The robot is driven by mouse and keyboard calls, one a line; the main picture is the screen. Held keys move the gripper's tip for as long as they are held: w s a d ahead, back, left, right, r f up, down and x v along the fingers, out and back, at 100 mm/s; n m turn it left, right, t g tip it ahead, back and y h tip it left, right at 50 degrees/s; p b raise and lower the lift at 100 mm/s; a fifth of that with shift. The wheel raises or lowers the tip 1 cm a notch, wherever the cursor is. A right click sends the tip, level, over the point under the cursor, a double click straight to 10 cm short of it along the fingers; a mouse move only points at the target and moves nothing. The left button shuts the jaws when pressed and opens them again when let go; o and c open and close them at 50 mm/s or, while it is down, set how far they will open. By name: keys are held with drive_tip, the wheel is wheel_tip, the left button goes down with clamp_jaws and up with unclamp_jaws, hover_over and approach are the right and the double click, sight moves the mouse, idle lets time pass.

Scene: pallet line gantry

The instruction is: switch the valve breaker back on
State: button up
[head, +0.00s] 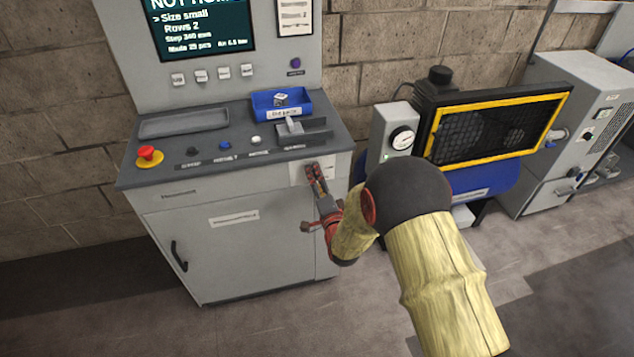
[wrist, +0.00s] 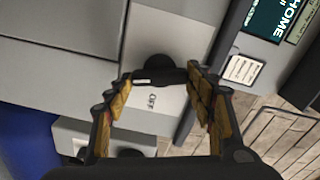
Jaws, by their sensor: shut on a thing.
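A pale breaker plate (head: 299,174) is on the front of the grey console, near its right edge. In the wrist view the plate (wrist: 165,32) carries a black knob (wrist: 157,67), and the word OFF is printed beside it. My gripper (head: 318,181) reaches the plate from the front right. In the wrist view my gripper (wrist: 158,76) is shut on the knob, with one finger on each side of it. In the head view my gripper hides the knob. Any other marking on the plate cannot be made out.
The console top holds a red stop button (head: 149,155), a blue bin (head: 281,104) with a small part in it, and a grey tray (head: 184,123). A compressor with a yellow-framed guard (head: 497,97) stands close on the right. The floor in front is clear.

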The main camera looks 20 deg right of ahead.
drive_tip(key=shift+f+m+b, duration=0.1)
drive_tip(key=shift+m+b, duration=0.45)
drive_tip(key=shift+m, duration=1.05)
drive_tip(key=o, duration=1.1)
drive_tip(key=shift+o, duration=0.3)
drive_tip(key=s, duration=1.2)
